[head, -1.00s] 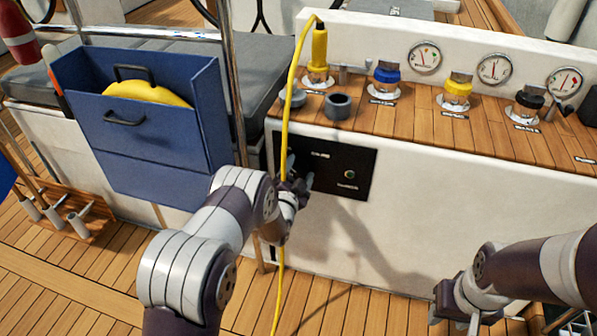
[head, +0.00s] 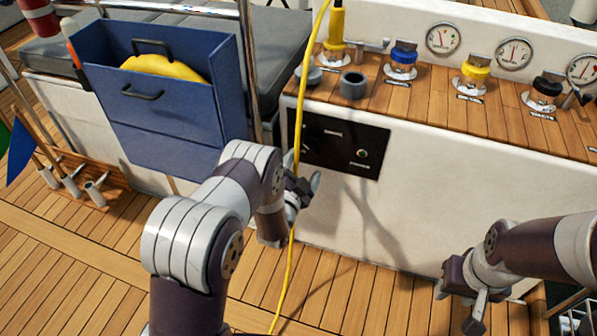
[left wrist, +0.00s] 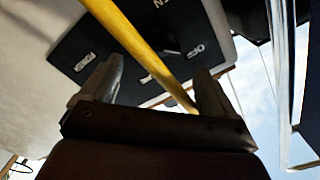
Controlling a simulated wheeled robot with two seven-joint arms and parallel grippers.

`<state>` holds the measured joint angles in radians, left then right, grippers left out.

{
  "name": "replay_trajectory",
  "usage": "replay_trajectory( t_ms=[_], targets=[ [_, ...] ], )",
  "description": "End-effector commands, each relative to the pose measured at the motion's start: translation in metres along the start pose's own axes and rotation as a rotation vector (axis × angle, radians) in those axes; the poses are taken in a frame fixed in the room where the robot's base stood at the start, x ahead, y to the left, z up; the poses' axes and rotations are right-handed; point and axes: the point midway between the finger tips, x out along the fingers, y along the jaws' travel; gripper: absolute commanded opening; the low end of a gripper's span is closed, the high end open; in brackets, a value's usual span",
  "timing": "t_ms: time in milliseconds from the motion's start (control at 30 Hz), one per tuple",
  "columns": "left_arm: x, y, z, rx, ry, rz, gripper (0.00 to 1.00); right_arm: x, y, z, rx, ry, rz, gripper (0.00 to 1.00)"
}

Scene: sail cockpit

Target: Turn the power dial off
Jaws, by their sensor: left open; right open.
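The black power panel (head: 362,152) is on the white cockpit wall under the wooden ledge. A dark round shape near its left end, likely the power dial (head: 313,138), is partly behind the yellow cord (head: 297,120). My left gripper (head: 305,188) is open, just below the panel's left part and apart from it. In the left wrist view the panel (left wrist: 150,28) appears upside down with POWER, ON and OFF lettering. The cord (left wrist: 145,50) crosses between the open fingers (left wrist: 158,75) in that view; I cannot tell if it touches them. My right gripper (head: 468,300) is open and empty, low at the right.
A blue box (head: 180,130) with a yellow item stands left of the panel. Winch handles (head: 75,185) stand in a rack at far left.

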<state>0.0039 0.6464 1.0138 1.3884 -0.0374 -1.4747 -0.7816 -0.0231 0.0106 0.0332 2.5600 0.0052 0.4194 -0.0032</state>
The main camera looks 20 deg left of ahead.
Motion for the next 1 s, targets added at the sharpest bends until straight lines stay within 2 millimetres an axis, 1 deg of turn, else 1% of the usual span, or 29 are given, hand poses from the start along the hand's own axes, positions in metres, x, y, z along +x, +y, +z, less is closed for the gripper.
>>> replay_trajectory(
  t_ms=[33, 100, 200, 300, 833, 867, 933, 967, 1000],
  targets=[
    [-0.013, -0.002, -0.002, 0.000, -0.003, 0.002, 0.89, -0.007, 0.000, -0.001, 0.000, 0.000, 0.000, 0.43],
    [-0.028, -0.002, -0.002, 0.000, -0.002, 0.002, 0.89, -0.010, 0.000, -0.001, 0.000, 0.000, 0.000, 0.43],
    [-0.043, -0.001, -0.001, 0.000, -0.001, 0.000, 0.89, -0.013, 0.000, -0.002, 0.000, 0.000, 0.000, 0.43],
    [-0.051, 0.000, 0.000, 0.000, -0.001, 0.001, 0.89, -0.013, 0.000, -0.002, 0.000, 0.000, 0.000, 0.43],
    [-0.053, 0.001, 0.001, -0.015, -0.001, 0.002, 0.89, -0.013, 0.000, -0.002, 0.000, 0.000, 0.000, 0.43],
    [-0.053, 0.004, 0.004, -0.034, -0.020, 0.020, 0.89, -0.013, 0.000, -0.002, 0.000, 0.000, 0.000, 0.43],
    [-0.057, 0.023, 0.023, -0.098, -0.115, 0.103, 0.89, -0.013, 0.000, -0.002, 0.000, 0.000, 0.000, 0.43],
    [-0.065, 0.035, 0.036, -0.134, -0.185, 0.160, 0.89, -0.013, 0.000, -0.002, 0.000, 0.000, 0.000, 0.43],
    [-0.078, 0.054, 0.054, -0.194, -0.312, 0.252, 0.89, -0.013, 0.000, -0.002, 0.000, 0.000, 0.000, 0.43]
  ],
)
